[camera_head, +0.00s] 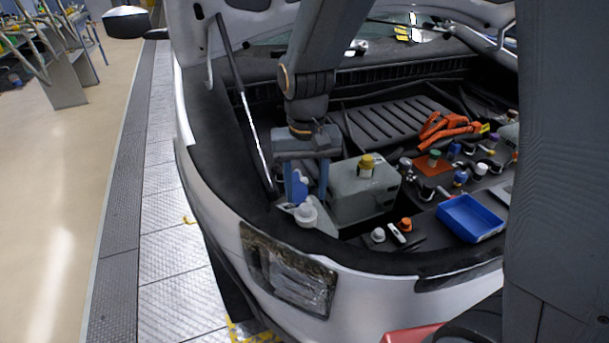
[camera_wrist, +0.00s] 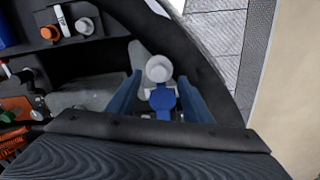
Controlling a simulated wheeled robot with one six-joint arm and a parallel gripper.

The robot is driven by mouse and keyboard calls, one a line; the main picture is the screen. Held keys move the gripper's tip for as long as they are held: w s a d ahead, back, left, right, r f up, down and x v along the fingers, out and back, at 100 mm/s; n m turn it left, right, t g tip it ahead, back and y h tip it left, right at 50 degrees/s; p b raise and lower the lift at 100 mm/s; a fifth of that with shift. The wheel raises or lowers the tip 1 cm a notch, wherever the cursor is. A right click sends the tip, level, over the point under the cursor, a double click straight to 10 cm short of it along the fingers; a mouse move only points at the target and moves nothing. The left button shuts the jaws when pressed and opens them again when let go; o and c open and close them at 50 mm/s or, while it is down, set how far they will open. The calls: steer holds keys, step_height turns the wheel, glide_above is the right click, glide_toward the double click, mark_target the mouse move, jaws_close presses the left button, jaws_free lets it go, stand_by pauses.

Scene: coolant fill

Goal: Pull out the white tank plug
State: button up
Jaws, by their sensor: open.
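The white tank plug (camera_head: 306,211) is a round white cap on a pale tank (camera_head: 288,207) in the front corner of the engine bay. It also shows in the wrist view (camera_wrist: 158,68). A blue cap (camera_head: 299,186) sits close behind it and shows in the wrist view (camera_wrist: 163,99). My gripper (camera_head: 306,197) points down over this corner with its blue fingers apart. In the wrist view my gripper (camera_wrist: 159,76) has one finger on each side of the white plug and blue cap, with visible gaps. Nothing is held. The plug's lower part is hidden.
A grey box (camera_head: 350,200) with a yellow cap (camera_head: 367,161) stands just right of my gripper. A blue tray (camera_head: 468,222), an orange cap (camera_head: 405,224) and an orange tool (camera_head: 447,128) lie farther right. A hood prop (camera_head: 245,100) rises to the left.

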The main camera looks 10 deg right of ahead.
mark_target(306, 208)
steer(key=shift+d+f+p, duration=0.1)
steer(key=shift+f+p, duration=0.3)
steer(key=shift+f, duration=2.05)
steer(key=shift+c, duration=0.3)
steer(key=c, duration=1)
steer(key=shift+o, duration=1.1)
steer(key=shift+c, duration=0.5)
steer(key=shift+r+p, duration=0.35)
steer(key=shift+r+p, duration=2)
steer(key=shift+r, duration=0.35)
